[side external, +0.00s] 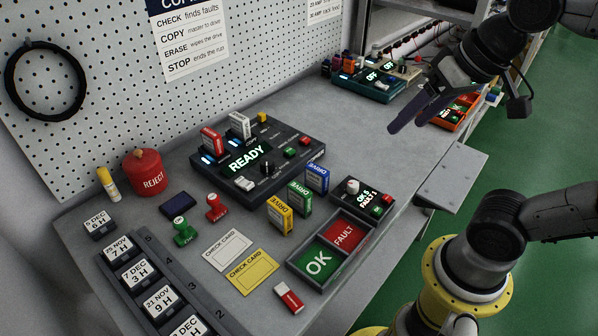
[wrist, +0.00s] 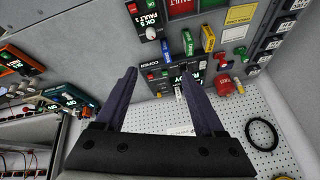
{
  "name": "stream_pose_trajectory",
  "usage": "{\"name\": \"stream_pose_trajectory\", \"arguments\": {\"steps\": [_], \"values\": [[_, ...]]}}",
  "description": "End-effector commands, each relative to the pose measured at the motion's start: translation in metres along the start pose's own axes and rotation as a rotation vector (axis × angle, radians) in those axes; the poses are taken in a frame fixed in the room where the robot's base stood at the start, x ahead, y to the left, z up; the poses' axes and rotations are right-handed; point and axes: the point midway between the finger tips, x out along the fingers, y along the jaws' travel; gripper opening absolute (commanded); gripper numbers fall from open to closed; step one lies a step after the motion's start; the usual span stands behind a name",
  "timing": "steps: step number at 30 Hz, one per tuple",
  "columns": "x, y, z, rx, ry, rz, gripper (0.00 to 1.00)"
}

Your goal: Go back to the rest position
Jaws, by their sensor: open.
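My gripper (side external: 412,114) is open and empty, raised in the air at the upper right in the side external view, with its fingers pointing left and down. In the wrist view my gripper (wrist: 168,72) shows two dark fingers spread apart with nothing between them. The copier (side external: 280,158) with a lit READY screen stands on the bench, well to the left of and below the gripper. A red drive (side external: 212,143) and a white drive (side external: 240,126) stand upright in its back. The copier also shows in the wrist view (wrist: 154,77), beyond the fingertips.
Blue (side external: 317,178), green (side external: 300,197) and yellow (side external: 280,214) drives stand in front of the copier. An OK/FAULT tray (side external: 296,262) lies nearby. A teal device (side external: 372,86) and an orange device (side external: 459,108) sit behind the gripper. The bench middle right is clear.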

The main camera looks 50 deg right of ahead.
Motion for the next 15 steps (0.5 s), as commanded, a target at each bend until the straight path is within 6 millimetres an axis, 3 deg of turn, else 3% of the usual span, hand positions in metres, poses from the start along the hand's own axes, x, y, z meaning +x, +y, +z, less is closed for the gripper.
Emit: {"name": "stream_pose_trajectory", "arguments": {"steps": [1,5,15], "values": [[0.007,0.007,0.017,-0.055,0.009,-0.001,0.71],[0.029,0.016,0.043,-0.205,-0.002,0.003,0.71],[0.034,0.015,0.041,-0.342,0.014,0.000,0.71]]}}
